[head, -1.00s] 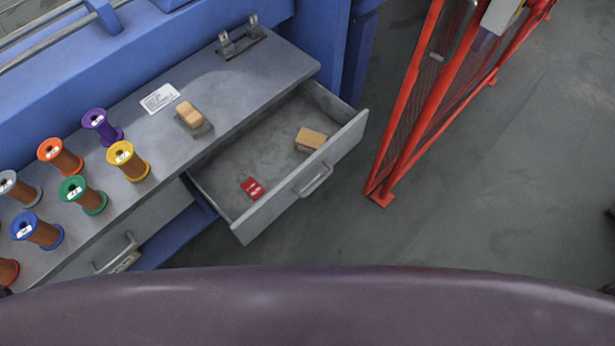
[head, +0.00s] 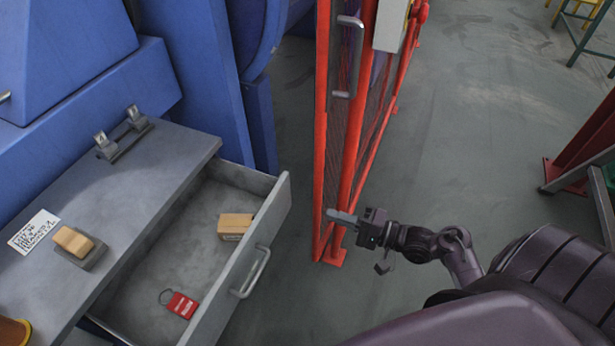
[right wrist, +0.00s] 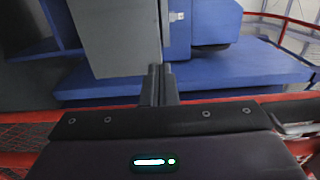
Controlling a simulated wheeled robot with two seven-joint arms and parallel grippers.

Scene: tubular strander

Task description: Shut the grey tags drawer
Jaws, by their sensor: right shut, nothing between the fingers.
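The grey tags drawer (head: 245,262) stands pulled out from under the grey bench top in the head view. It holds a red tag (head: 179,304) with a ring and a tan block (head: 235,226). Its bar handle (head: 251,273) is on the front face. My right gripper (head: 342,216) is shut and empty, to the right of the drawer front and apart from it, by the foot of the red gate. In the right wrist view its closed fingers (right wrist: 158,84) point toward grey and blue surfaces. My left gripper is not in view.
The red mesh gate (head: 345,150) stands upright just right of the drawer. The grey bench top (head: 130,190) carries a white label (head: 33,231) and a tan block on a grey base (head: 74,242). Red and green frames stand far right.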

